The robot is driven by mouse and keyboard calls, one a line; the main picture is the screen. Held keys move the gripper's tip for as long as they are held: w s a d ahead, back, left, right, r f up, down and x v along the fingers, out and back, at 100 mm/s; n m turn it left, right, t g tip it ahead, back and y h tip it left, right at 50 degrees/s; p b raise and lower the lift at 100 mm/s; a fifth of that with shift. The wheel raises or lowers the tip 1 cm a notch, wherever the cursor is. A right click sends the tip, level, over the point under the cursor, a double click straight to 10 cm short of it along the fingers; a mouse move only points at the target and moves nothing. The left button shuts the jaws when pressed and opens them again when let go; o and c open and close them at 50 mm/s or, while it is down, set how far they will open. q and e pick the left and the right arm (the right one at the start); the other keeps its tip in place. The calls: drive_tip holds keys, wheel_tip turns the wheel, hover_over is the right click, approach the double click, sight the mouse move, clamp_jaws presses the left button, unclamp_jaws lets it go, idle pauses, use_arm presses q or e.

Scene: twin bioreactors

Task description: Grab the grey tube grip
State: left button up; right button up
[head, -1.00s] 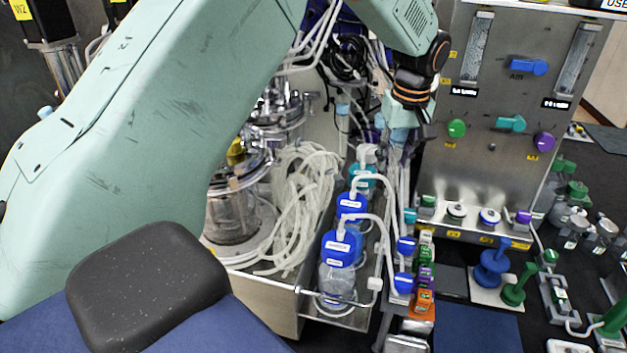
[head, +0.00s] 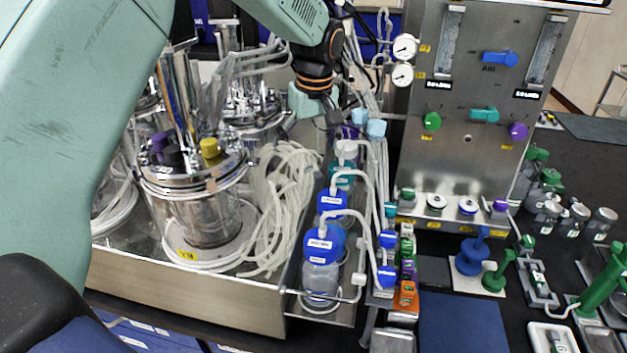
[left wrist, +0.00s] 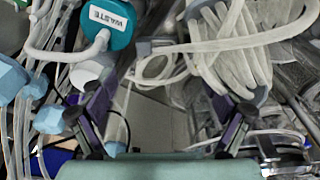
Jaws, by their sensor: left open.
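My left gripper (head: 332,118) hangs above the tubing behind the bottle rack, beside two pale blue tube blocks (head: 360,115). In the left wrist view its two dark-purple fingers (left wrist: 160,105) are spread, with nothing held between them. My right gripper is not in view.
A glass bioreactor (head: 205,215) and coiled white tubes (head: 285,200) fill the metal tray at left. Blue-capped bottles (head: 322,245) stand in the wire rack. The steel valve panel (head: 470,165) rises at right. Looped tubes crowd the right finger in the wrist view.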

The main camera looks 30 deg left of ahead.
sight(308, 182)
use_arm(q)
drive_tip(key=shift+s+a+f, duration=0.15)
drive_tip(key=shift+a+f, duration=0.35)
drive_tip(key=shift+f, duration=0.35)
drive_tip(key=f, duration=0.1)
drive_tip(key=w+f+p, duration=0.1)
drive_tip(key=f, duration=0.3)
drive_tip(key=shift+w+d+f, duration=0.25)
drive_tip(key=shift+w+d, duration=0.1)
drive_tip(key=shift+d, duration=0.05)
drive_tip(key=shift+s+a+f, duration=0.3)
drive_tip(key=shift+s+a, duration=0.05)
drive_tip(key=shift+a, duration=0.15)
drive_tip(key=shift+w+d, duration=0.1)
drive_tip(key=shift+w+d+f, duration=0.1)
drive_tip(key=shift+w+d, duration=0.25)
drive_tip(key=c, duration=0.4)
drive_tip(key=shift+s+a, duration=0.3)
drive_tip(key=shift+s, duration=0.1)
drive_tip(key=c, duration=0.5)
drive_tip(key=shift+c, duration=0.8)
drive_tip(key=shift+w+d, duration=0.2)
drive_tip(key=shift+d, duration=0.05)
drive_tip(key=c, duration=0.4)
drive_tip(key=shift+s, duration=0.1)
drive_tip(key=c, duration=0.3)
drive_tip(key=shift+s+a, duration=0.15)
clamp_jaws()
